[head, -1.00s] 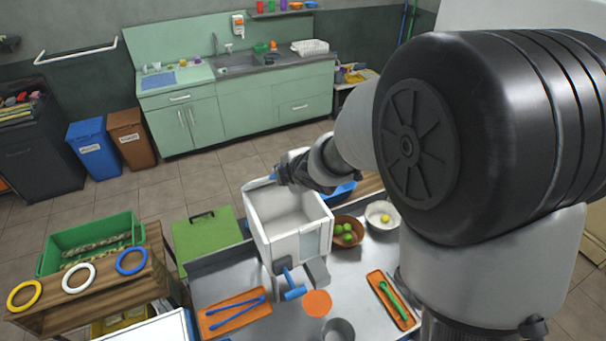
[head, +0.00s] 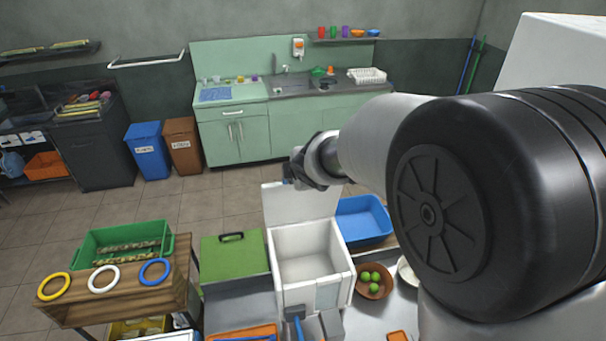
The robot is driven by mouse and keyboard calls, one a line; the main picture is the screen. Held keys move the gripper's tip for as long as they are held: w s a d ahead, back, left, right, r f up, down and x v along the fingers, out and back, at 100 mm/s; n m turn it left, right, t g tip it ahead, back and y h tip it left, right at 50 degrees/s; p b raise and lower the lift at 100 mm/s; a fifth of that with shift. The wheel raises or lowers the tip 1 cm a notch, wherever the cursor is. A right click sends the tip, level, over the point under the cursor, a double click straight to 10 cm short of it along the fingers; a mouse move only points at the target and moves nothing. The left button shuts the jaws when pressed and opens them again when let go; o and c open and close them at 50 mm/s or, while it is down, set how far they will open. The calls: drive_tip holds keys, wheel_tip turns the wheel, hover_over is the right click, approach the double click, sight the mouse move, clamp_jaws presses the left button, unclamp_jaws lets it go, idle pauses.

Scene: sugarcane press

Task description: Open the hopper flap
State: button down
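The white box-shaped press hopper (head: 335,248) stands on the metal table in the lower middle of the head view. Its top is uncovered and its inside looks empty. The white flap (head: 300,206) stands raised at the hopper's back edge. My gripper (head: 294,172) is at the flap's top edge, beside a small blue part (head: 287,181) that looks like its handle. The dark fingers are small and partly hide each other, so I cannot tell whether they grip it.
A blue tray (head: 363,222) and a brown bowl (head: 386,291) with green fruit are right of the hopper. A wooden rack (head: 125,294) with rings stands further left. Open floor lies behind the table.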

drive_tip(key=shift+w+a+r, duration=0.1)
drive_tip(key=shift+r, duration=0.1)
drive_tip(key=c, duration=2)
unclamp_jaws()
drive_tip(key=o, duration=0.3)
drive_tip(key=shift+s+f, duration=0.1)
drive_tip(key=shift+s, duration=0.1)
drive_tip(key=v, duration=1.2)
